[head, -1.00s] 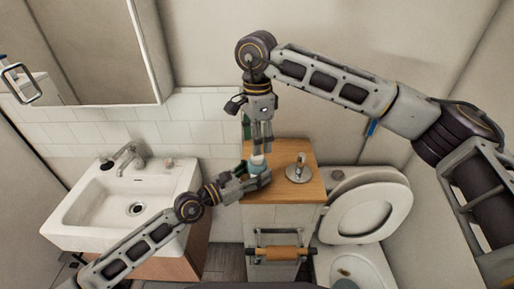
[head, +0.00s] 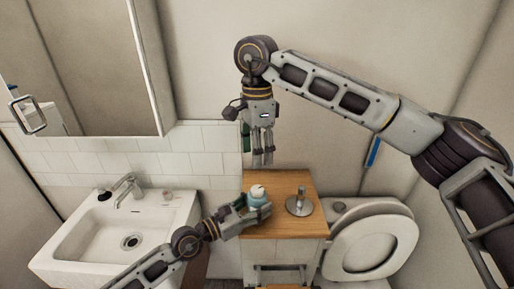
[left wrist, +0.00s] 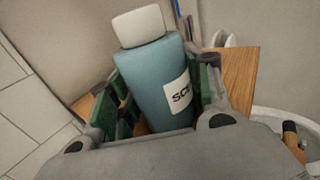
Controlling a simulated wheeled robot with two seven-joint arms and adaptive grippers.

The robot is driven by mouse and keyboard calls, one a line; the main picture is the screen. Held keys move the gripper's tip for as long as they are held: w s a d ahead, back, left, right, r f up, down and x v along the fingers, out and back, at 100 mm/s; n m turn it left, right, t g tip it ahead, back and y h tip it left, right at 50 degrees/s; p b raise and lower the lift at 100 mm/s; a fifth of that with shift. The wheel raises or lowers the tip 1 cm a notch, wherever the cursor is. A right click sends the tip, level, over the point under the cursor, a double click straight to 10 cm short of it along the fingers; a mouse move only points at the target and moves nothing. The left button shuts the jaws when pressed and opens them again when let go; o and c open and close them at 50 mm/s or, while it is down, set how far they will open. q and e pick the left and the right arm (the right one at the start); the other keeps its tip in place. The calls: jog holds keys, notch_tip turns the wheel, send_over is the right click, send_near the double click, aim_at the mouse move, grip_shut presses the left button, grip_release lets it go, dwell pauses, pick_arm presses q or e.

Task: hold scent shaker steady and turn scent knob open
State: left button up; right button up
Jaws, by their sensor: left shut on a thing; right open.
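The scent shaker (head: 257,199) is a blue-teal bottle on the wooden cabinet top (head: 285,225). Its white knob (head: 257,189) is on top. In the left wrist view the shaker (left wrist: 155,85) has a white label reading "SC", partly hidden, and the white knob (left wrist: 139,26) looks slightly turned relative to the body. My left gripper (head: 255,212) is shut around the shaker's body, with its green-padded fingers on either side. My right gripper (head: 262,160) points down, open and empty, above the knob and apart from it.
A metal stand with an upright post (head: 299,203) is right of the shaker on the cabinet. A white sink (head: 115,235) with a faucet is at left. The toilet (head: 372,245) is at right. A mirror cabinet (head: 90,70) hangs at upper left.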

pick_arm(q)
jog(key=o, duration=1.2)
jog(key=shift+s+a, duration=0.1)
jog(key=shift+v, duration=5.8)
